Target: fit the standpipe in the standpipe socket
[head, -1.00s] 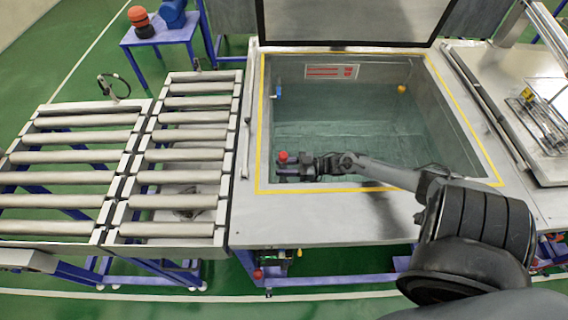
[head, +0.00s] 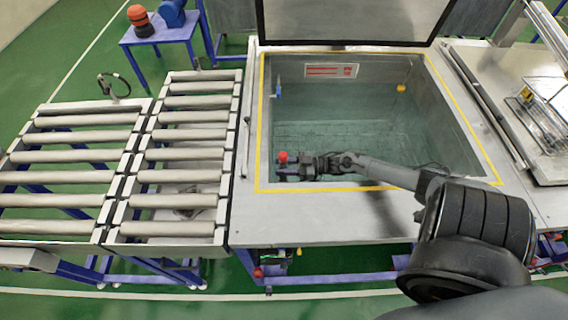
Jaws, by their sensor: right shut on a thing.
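My right gripper (head: 289,170) reaches in from the right, low over the front left part of the water tank (head: 340,188). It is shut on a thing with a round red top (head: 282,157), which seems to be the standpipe. The red top shows just above the jaws, and the lower part is hidden by the gripper or the water. I cannot make out the standpipe socket. My left gripper is not in view.
A yellow line borders the tank opening. A blue fitting (head: 278,88) is on the back left wall and a yellow ball (head: 401,88) at the back right. Roller conveyors (head: 187,155) stand on the left. A steel lid (head: 510,120) lies on the right.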

